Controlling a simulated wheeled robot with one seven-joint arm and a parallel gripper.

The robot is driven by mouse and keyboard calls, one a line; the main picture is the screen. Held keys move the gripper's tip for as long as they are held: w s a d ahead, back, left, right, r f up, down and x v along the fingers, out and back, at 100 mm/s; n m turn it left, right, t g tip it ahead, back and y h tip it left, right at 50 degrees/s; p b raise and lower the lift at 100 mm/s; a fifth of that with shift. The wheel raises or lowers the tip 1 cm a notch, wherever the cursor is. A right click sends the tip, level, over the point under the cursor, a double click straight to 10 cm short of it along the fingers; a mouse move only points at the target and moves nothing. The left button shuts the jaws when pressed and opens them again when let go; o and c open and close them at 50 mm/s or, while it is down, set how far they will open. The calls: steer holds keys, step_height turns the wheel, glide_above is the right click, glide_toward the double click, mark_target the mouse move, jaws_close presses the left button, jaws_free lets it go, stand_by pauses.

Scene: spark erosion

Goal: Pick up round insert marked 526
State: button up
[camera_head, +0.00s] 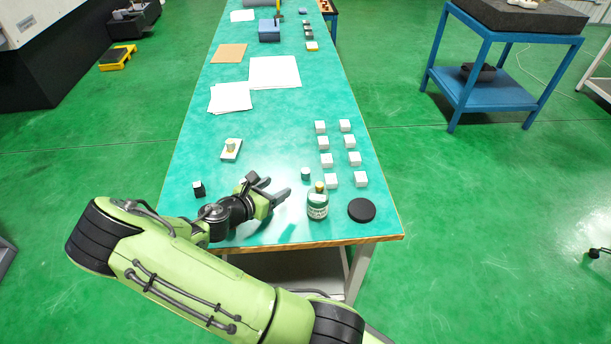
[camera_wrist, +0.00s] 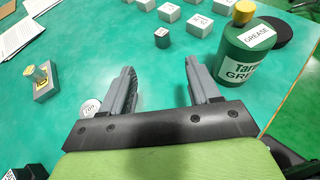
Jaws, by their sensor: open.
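A round piece with a pale marked top (camera_wrist: 90,107) sits on the table just left of my gripper's left finger in the wrist view; its marking is too small to read for sure. In the head view a bit of a pale piece (camera_head: 243,182) shows beside my gripper, partly hidden by it. A small dark green cylinder (camera_wrist: 162,37) stands ahead of the fingers, and also shows in the head view (camera_head: 305,174). I cannot read 526 on either. My gripper (camera_head: 278,186) is open and empty, low over the table, with bare table between its fingers (camera_wrist: 160,68).
A grease bottle (camera_head: 318,205) stands right of my gripper, beside a black disc (camera_head: 361,210). Several white marked blocks (camera_head: 325,160) stand in two columns beyond. A pale block with a brass-coloured piece (camera_head: 231,149) and a black block (camera_head: 199,188) are left.

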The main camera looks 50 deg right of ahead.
mark_target(303, 173)
steer(key=b+x, duration=0.3)
steer(key=x, duration=1.1)
steer(key=shift+s+d+f, duration=0.15)
steer(key=shift+s+f, duration=0.05)
steer(key=shift+f, duration=0.05)
jaws_close()
steer(key=shift+r, duration=0.1)
